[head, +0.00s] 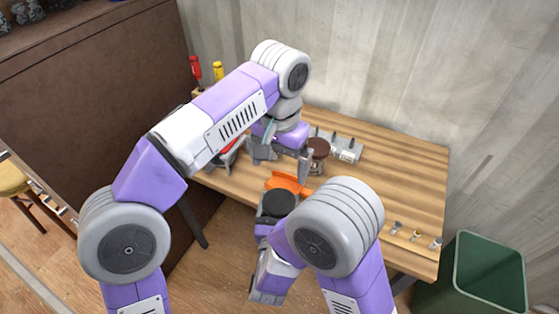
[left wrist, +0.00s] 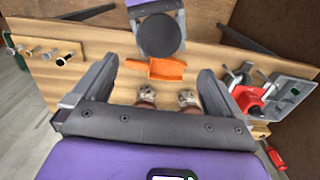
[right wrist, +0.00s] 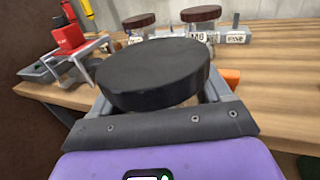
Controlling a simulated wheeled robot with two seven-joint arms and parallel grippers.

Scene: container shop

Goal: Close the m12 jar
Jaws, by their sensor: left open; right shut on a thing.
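My right gripper (head: 278,214) is shut on a round black lid (head: 280,202), held flat near the table's front edge; the lid also fills the middle of the right wrist view (right wrist: 155,75). My left gripper (head: 285,160) is open, with nothing between its fingers, above the table. Two small jars show beyond its palm in the left wrist view, a left one (left wrist: 146,94) and a right one (left wrist: 187,97). In the right wrist view both have brown lids (right wrist: 139,20) (right wrist: 200,13). One label seems to read M8. I cannot make out an M12 label; an open jar is not seen.
An orange scoop (head: 287,182) lies close beyond the black lid. A grey rack (head: 347,143) stands behind the jars. A red tool (right wrist: 68,36) with a grey tray is at the left. Bolts (head: 416,235) lie at the right edge, beside a green bin (head: 468,275).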

